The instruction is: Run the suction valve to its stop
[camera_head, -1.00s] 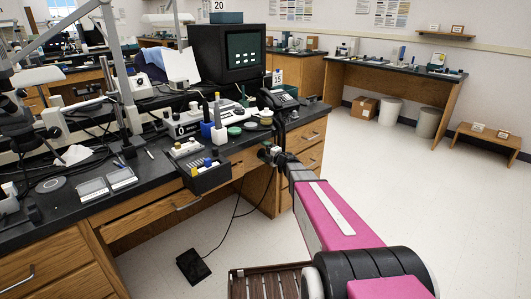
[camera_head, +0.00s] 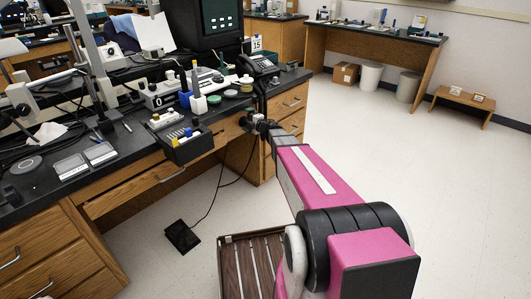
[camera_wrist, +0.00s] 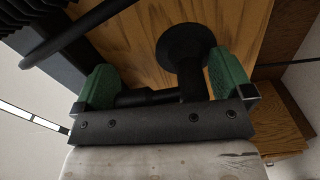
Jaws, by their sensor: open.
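A black fitting with a round flared end (camera_wrist: 186,48) and a crosswise stem (camera_wrist: 146,97) sits at the wooden desk front in the wrist view; it appears to be the suction valve. My gripper (camera_wrist: 163,85) is open around it, with one green-padded finger at the left and one at the right. The flared end lies closer to the right finger, and I cannot tell whether either finger touches it. In the head view my gripper (camera_head: 252,122) is at the desk's front edge, and the valve is too small there to make out clearly.
The black desktop (camera_head: 125,150) carries a phone (camera_head: 258,64), a monitor (camera_head: 203,25) and instruments. A small black bin (camera_head: 186,144) hangs at the desk front, left of my gripper. A dark cable crosses the upper left wrist view. A black pedal (camera_head: 182,237) lies on the floor.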

